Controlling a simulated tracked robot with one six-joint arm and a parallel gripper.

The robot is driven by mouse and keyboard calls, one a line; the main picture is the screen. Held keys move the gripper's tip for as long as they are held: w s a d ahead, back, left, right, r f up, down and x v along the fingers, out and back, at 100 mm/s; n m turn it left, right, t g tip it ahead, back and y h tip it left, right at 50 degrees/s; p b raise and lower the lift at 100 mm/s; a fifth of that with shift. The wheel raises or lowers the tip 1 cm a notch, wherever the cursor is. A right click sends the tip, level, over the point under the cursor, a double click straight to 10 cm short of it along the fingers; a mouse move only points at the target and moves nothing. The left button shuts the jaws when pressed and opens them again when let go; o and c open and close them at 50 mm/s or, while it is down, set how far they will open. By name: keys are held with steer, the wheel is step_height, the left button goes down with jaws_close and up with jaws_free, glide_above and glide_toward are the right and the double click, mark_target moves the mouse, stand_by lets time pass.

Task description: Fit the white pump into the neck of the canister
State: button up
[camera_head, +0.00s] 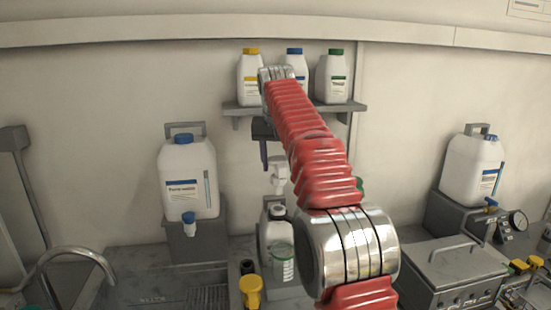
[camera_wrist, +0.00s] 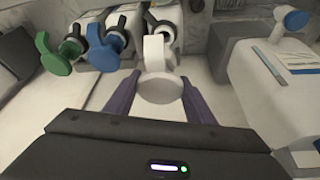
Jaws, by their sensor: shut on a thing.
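The white pump (camera_head: 277,177) is held in my gripper (camera_head: 268,162), whose dark body and one purple finger show beside the arm. In the wrist view, my gripper (camera_wrist: 160,80) has its purple fingers on either side of the white pump (camera_wrist: 160,88). A pale canister (camera_head: 275,245) stands on the counter below the pump, partly hidden by my arm. Its neck (camera_head: 278,211) is a little below the pump and apart from it in the head view. In the wrist view, an open-looking dark neck (camera_wrist: 165,30) lies just beyond the pump; the pump partly covers it.
In the wrist view, a green pump (camera_wrist: 56,60) and a blue pump (camera_wrist: 103,52) stand left of the white one. A large tank (camera_head: 187,175) is at left. A yellow pump (camera_head: 251,290) is in front. A shelf (camera_head: 238,106) with bottles is above.

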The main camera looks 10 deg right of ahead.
mark_target(278, 188)
steer(key=shift+w, duration=0.3)
steer(key=shift+f, duration=2.05)
steer(key=shift+s+f, duration=0.1)
steer(key=shift+f, duration=0.05)
steer(key=shift+f, duration=1.25)
steer(key=shift+f, duration=0.1)
steer(key=shift+f, duration=0.65)
